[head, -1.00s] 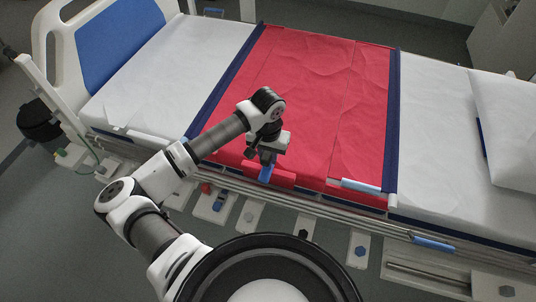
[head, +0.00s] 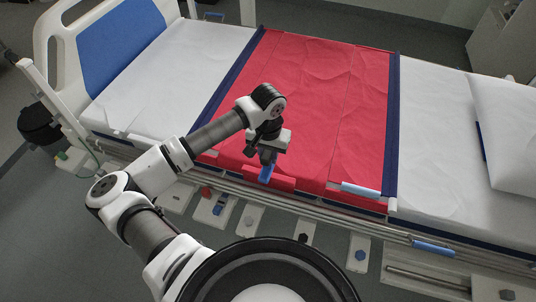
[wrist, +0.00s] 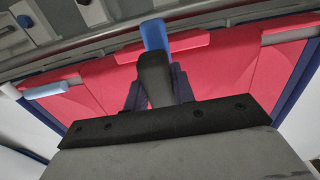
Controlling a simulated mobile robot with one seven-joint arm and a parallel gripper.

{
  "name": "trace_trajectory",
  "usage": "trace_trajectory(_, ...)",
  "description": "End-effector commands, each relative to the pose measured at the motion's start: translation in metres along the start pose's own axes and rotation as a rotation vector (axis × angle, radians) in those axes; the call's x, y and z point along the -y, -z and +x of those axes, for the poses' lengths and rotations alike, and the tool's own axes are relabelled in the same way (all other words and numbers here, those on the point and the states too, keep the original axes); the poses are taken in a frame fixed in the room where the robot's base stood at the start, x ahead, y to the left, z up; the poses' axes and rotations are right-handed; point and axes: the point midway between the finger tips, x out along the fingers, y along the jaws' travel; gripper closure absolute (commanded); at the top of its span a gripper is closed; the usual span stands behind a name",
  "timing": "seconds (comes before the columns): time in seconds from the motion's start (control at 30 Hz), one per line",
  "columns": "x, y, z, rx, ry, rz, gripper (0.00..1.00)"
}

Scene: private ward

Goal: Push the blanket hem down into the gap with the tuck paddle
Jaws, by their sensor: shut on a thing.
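The red blanket (head: 320,100) with navy side bands lies across the white bed. A raised red hem strip (head: 285,183) sits at the bed's near edge; it also shows in the wrist view (wrist: 190,42). My gripper (head: 268,152) is shut on the blue tuck paddle (head: 266,172), above the near edge of the blanket. In the wrist view, the dark fingers (wrist: 155,75) close around the paddle (wrist: 154,34), which overlaps the middle of the hem strip. Whether the paddle touches the strip is unclear. The gap beside the mattress is mostly hidden by the strip and paddle.
A side rail (head: 330,212) runs along the bed's near side. A pale blue bar (head: 361,189) lies at the blanket's near right edge. A pillow (head: 505,125) rests at the right, and a headboard (head: 110,45) stands at the left. Several pale pads with knobs lie below the rail.

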Motion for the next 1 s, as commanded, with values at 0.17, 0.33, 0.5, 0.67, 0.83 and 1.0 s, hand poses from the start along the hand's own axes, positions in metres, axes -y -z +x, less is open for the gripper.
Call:
trace_trajectory(0.17, 0.0, 0.0, -0.003, -0.001, 0.001, 0.0, 1.0)
trace_trajectory(0.33, 0.001, 0.0, -0.025, -0.001, 0.003, 0.002, 1.0)
trace_trajectory(0.5, 0.001, 0.001, -0.049, -0.002, 0.003, 0.001, 1.0)
trace_trajectory(0.67, 0.0, 0.0, -0.07, -0.001, 0.002, 0.001, 1.0)
trace_trajectory(0.83, 0.0, 0.0, -0.081, -0.001, 0.001, 0.001, 1.0)
trace_trajectory(1.0, 0.0, 0.0, -0.081, 0.0, -0.001, 0.001, 1.0)
